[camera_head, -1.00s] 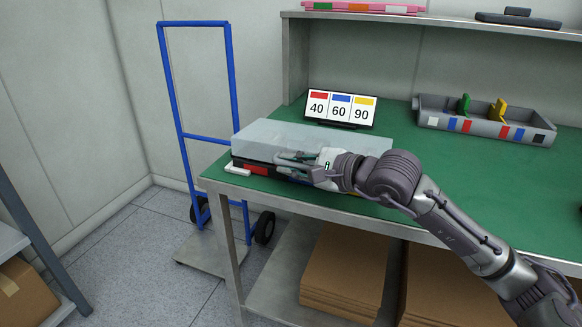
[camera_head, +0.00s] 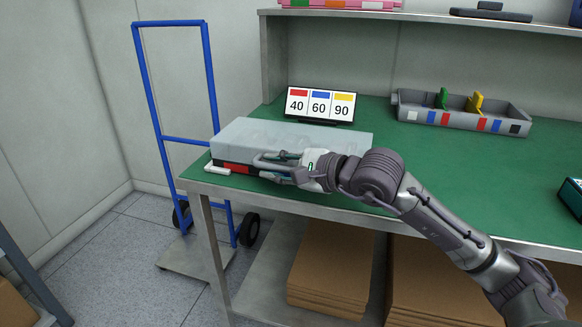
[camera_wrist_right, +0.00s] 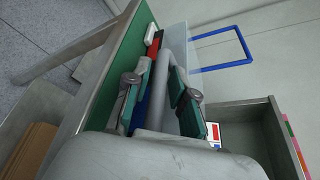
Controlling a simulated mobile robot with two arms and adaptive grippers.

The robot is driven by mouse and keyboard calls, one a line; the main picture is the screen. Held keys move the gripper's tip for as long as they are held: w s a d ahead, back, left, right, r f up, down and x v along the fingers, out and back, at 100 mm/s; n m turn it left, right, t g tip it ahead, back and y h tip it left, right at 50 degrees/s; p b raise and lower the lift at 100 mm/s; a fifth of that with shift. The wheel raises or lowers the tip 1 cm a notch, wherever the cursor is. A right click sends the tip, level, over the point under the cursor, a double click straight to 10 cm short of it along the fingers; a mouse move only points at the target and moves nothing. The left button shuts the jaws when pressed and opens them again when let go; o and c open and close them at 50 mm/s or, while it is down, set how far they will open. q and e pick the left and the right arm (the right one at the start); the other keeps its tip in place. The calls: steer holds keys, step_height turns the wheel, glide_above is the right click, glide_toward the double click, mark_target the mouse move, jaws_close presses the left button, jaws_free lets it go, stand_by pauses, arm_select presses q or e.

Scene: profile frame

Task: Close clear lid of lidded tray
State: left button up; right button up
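The lidded tray (camera_head: 235,168) is a low dark box with red on its front, at the left front corner of the green table. Its clear lid (camera_head: 290,133) is a frosted, see-through cover lying over the tray; I cannot tell whether it is fully seated. The lid also shows pale in the right wrist view (camera_wrist_right: 178,32). My right gripper (camera_head: 262,160) is at the tray's front side, close against the lid's front face. In the right wrist view its teal-padded fingers (camera_wrist_right: 160,95) stand apart, with a grey rounded bar between them. My left gripper is out of view.
A number sign reading 40, 60, 90 (camera_head: 320,105) stands behind the tray. A grey bin with coloured tabs (camera_head: 462,115) sits at the back right. A blue hand truck (camera_head: 150,90) stands left of the table.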

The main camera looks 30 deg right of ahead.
steer(key=v, duration=1.1)
steer(key=shift+s+d+r, duration=0.15)
steer(key=shift+s, duration=0.15)
